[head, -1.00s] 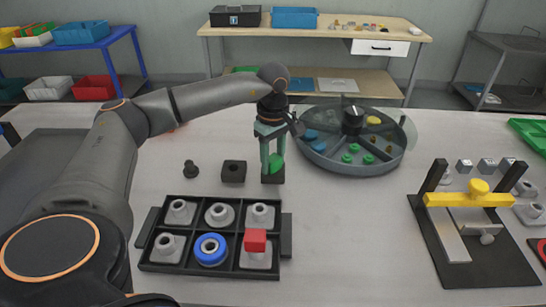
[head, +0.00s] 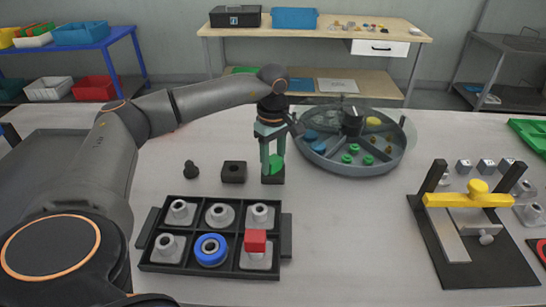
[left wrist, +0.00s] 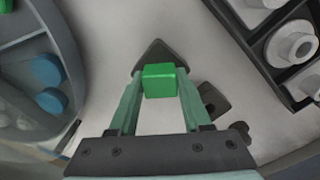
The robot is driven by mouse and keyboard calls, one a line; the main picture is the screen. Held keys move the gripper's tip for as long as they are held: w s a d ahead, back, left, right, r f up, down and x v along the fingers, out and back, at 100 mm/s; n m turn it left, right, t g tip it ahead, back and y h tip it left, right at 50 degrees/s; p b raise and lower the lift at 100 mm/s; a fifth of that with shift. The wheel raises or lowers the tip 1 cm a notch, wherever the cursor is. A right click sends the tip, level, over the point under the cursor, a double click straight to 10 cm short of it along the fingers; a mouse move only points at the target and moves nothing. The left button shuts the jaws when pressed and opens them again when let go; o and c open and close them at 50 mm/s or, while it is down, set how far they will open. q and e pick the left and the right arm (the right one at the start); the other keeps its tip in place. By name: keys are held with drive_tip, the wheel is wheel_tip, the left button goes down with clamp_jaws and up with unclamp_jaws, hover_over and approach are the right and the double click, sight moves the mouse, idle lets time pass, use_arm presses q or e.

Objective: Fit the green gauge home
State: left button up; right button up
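The green gauge (head: 276,165) is between the fingers of my left gripper (head: 272,168), over a small dark block (head: 272,180) on the table. In the left wrist view the gauge (left wrist: 160,80) shows as a green block with a fingertip against each side, so the gripper looks shut on it. Part of the dark block (left wrist: 158,54) shows behind the gauge. The gauge's lower end is hidden, so I cannot tell how deep it sits. My right gripper is not in view.
A second dark block (head: 233,172) and a dark knob (head: 191,170) stand to the left. A black tray (head: 188,227) of grey parts is in front. A round sectioned tank (head: 321,158) stands close on the right. A yellow-barred fixture (head: 468,200) is at far right.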

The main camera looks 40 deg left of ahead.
use_arm(q)
drive_tip(key=o, duration=0.5)
drive_tip(key=shift+s+f, duration=0.15)
drive_tip(key=shift+f, duration=0.1)
drive_tip(key=shift+c, duration=0.2)
wheel_tip(320, 180, up, 13)
idle(0.5)
